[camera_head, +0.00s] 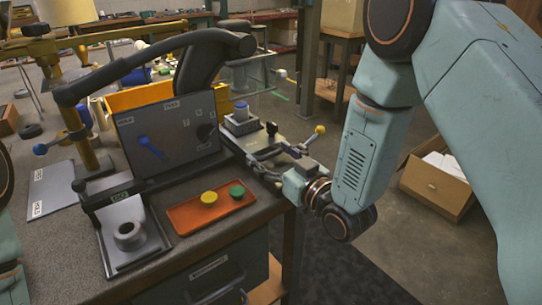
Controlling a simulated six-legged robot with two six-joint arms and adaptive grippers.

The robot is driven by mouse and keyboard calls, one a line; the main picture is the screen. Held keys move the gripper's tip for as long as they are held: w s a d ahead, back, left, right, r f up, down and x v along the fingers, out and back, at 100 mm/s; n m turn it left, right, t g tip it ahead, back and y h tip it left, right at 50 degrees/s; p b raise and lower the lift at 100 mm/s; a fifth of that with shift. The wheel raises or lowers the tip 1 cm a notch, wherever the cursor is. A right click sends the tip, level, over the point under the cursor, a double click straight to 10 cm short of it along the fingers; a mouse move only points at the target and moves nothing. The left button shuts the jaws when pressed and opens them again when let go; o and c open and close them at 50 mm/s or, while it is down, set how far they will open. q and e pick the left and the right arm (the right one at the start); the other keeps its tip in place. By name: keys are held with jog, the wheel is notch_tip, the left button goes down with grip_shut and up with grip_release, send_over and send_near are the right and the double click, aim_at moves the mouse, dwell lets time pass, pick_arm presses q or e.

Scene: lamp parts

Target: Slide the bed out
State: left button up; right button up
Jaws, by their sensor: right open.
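A bench machine with a grey front panel (168,135) stands on the bench, with a thick dark curved arm over it.
An orange tray (185,222) with a yellow and a green cap lies in front of the panel. A grey plate with a ring-shaped part (129,236) is left of it. Below is a drawer (213,285). A cardboard box (438,184) stands on the floor at right.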

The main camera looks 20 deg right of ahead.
jog(key=shift+w+a+f, duration=0.1)
jog(key=shift+w, duration=0.25)
jog(key=shift+s, duration=0.15)
jog(key=c, duration=1.4)
jog(key=shift+c, duration=0.2)
jog(key=shift+s+f, duration=0.1)
jog(key=shift+s, duration=0.05)
